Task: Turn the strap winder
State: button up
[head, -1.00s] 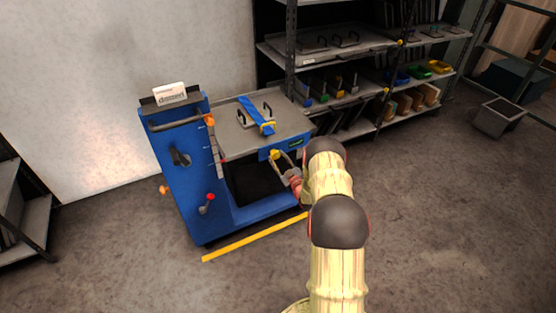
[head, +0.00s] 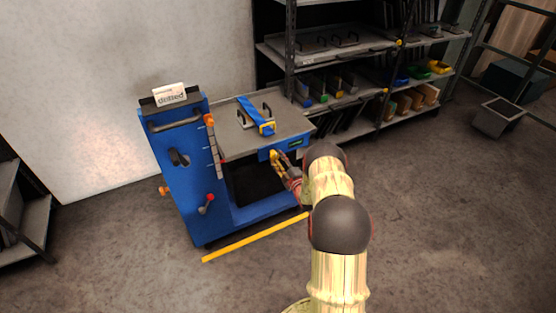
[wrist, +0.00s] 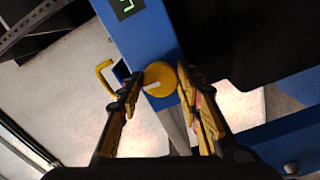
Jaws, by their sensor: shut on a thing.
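The strap winder looks like a round yellow knob (head: 275,155) on the blue front edge of the cart's table. In the wrist view the knob (wrist: 159,75) carries a pale mark on its face. My gripper (wrist: 158,82) has one finger on each side of the knob and is shut on it. In the head view my gripper (head: 282,162) is small and partly hidden by my arm. The hook (wrist: 104,78) also shows beside the knob in the wrist view.
The blue cart (head: 178,190) has a side column with a red-tipped lever (head: 207,203) and a small display (head: 296,142) near the knob. A yellow floor line (head: 255,237) runs before it. Shelves (head: 340,48) stand behind.

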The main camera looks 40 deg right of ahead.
jog(key=shift+n, duration=0.3)
jog(key=o, duration=1.1)
jog(key=shift+c, duration=0.2)
jog(key=shift+o, duration=0.5)
jog(key=v, duration=1.2)
jog(key=shift+f, duration=0.1)
